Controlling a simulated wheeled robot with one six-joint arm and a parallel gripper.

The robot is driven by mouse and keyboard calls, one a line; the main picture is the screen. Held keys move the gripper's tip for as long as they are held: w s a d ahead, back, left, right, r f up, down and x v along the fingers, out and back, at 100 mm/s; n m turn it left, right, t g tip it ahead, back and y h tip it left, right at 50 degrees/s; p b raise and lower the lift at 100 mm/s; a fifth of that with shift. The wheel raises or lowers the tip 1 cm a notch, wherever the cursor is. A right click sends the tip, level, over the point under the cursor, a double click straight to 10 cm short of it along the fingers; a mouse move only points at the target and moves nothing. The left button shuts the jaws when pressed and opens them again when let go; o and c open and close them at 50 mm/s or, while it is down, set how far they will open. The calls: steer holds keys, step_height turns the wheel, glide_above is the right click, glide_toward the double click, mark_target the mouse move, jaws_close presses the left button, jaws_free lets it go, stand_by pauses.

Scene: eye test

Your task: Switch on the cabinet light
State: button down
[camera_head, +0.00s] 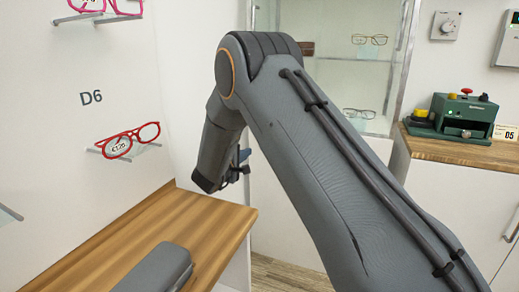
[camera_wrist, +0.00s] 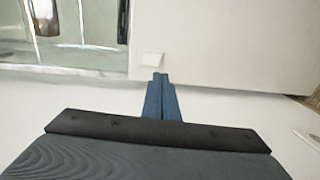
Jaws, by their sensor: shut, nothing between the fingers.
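The glass-fronted cabinet (camera_head: 345,82) stands behind my arm in the head view, with glasses on its shelves. In the wrist view its glass (camera_wrist: 85,25) fills the upper left. A small pale square (camera_wrist: 152,59), which looks like a switch, sits on the white panel right of the glass. My gripper (camera_wrist: 159,76) has blue fingers closed together and empty. Its tips appear just below the pale square in the wrist view; I cannot tell whether they touch it. In the head view the gripper (camera_head: 243,156) shows only as a bit of blue, mostly hidden by my arm.
A wooden counter (camera_head: 215,222) with a grey case (camera_head: 160,268) is at lower left. Red glasses (camera_head: 130,141) sit on a wall shelf above it. A green device (camera_head: 452,118) stands on the right-hand cabinet, below a wall dial (camera_head: 446,25).

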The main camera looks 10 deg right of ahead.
stand_by(0.3)
steer(key=b+x, duration=0.2)
steer(key=x, duration=1.2)
steer(key=shift+b, duration=0.4)
